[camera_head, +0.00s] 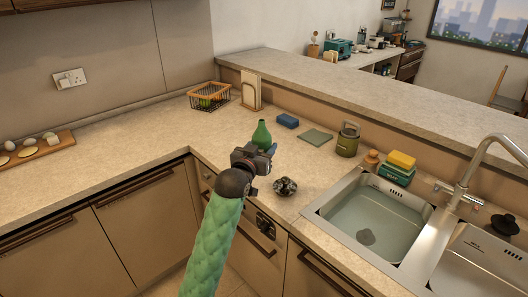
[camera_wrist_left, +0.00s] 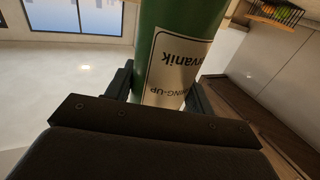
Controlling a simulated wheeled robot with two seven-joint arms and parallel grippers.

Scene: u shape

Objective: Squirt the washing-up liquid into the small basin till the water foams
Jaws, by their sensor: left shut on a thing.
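The green washing-up liquid bottle (camera_head: 261,134) is upright at the counter corner in the head view, neck up. My left gripper (camera_head: 266,152) is shut on it, and its fingers hide the lower part. In the left wrist view the bottle's white label (camera_wrist_left: 172,68) shows upside down between the fingers of the gripper (camera_wrist_left: 160,90). The small basin (camera_head: 331,217) is the left steel bowl of the sink, to the right of the gripper. Its water (camera_head: 372,219) looks clear and flat, with a dark round drain below. My right gripper is not in view.
A grey metal item (camera_head: 285,187) sits on the counter between gripper and sink. A blue sponge (camera_head: 288,121), grey-green cloth (camera_head: 315,137), green canister (camera_head: 347,141) and yellow sponge (camera_head: 402,159) stand behind. The tap (camera_head: 467,175) rises right of the basin. The left counter is mostly clear.

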